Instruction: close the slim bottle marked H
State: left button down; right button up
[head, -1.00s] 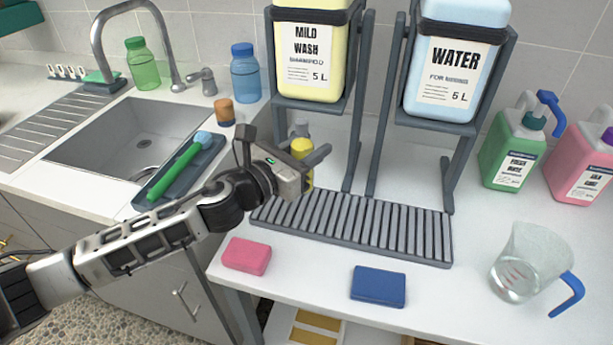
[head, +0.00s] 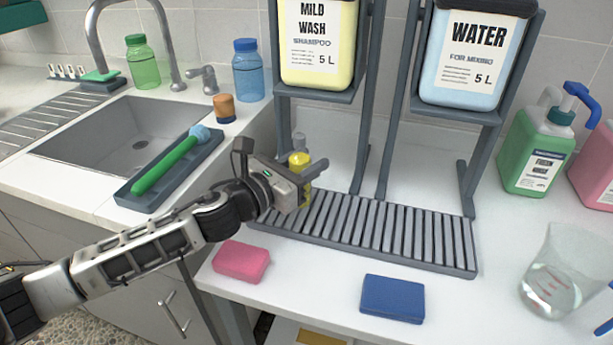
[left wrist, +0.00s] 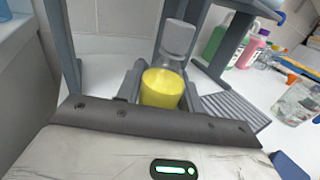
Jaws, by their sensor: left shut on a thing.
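My left gripper (head: 306,184) is shut on a slim yellow thing with a grey top (head: 299,160), which looks like the slim bottle. It stands upright at the left end of the slatted rack. In the left wrist view its yellow part (left wrist: 161,88) sits between the fingers, with a clear section and a grey cylinder (left wrist: 178,38) above it. No letter H can be read, and the lower part is mostly hidden by the gripper. Whether the grey top is fully seated cannot be told. My right gripper is not in view.
The slatted rack (head: 400,236) lies below the Mild Wash container (head: 318,45) and the Water container (head: 473,62) on their stands. A pink sponge (head: 242,262) and blue sponge (head: 392,298) lie in front. A clear jug (head: 556,275) is at right, a sink (head: 125,135) at left.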

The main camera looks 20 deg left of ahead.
pick_arm(q)
jog(key=shift+f, duration=0.35)
jog(key=c, duration=0.9)
grip_release()
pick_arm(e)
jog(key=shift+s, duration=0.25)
pick_arm(q)
jog(key=shift+s+r, duration=0.1)
jog(key=shift+r, duration=0.1)
jog(key=b+v, duration=0.2)
jog(key=v, duration=1)
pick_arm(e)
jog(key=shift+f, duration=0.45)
